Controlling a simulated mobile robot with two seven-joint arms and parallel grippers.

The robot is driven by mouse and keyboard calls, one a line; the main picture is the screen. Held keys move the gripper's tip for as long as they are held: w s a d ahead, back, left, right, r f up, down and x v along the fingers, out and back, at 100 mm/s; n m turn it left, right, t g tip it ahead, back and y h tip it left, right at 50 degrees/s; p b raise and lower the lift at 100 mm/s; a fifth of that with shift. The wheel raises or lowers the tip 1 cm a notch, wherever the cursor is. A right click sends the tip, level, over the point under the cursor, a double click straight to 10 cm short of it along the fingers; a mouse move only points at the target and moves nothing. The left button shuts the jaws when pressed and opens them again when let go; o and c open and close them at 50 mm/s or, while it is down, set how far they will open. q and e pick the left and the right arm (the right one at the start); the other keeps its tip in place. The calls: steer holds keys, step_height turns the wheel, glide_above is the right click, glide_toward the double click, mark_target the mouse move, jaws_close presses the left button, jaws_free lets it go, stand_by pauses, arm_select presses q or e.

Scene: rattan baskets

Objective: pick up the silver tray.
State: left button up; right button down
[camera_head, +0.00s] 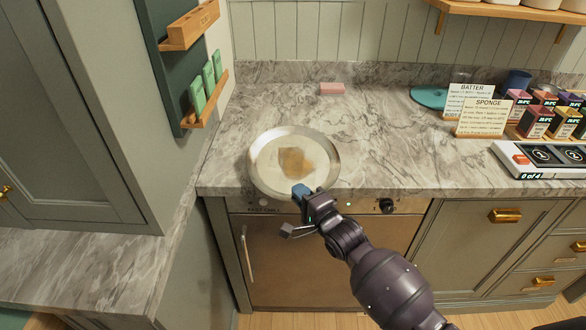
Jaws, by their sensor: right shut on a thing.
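The silver tray (262,175) is round, with a shiny rim and a blurred brown patch in its middle. It is at the front edge of the marble counter, above the oven. My right gripper (303,192) is at the tray's near rim and shut on it; the fingertips are small and partly hidden by the gripper body. Whether the tray touches the counter or is just above it, I cannot tell. My left gripper is not in view.
A pink sponge-like block (332,88) lies at the back of the counter. Cards (484,117), several small boxes (536,122) and a panel reading "0 of 4" (545,160) stand at the right. The counter's middle is clear. A wall shelf (205,105) juts out at the left.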

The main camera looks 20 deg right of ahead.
steer(key=shift+w+r, duration=0.1)
steer(key=shift+r, duration=0.2)
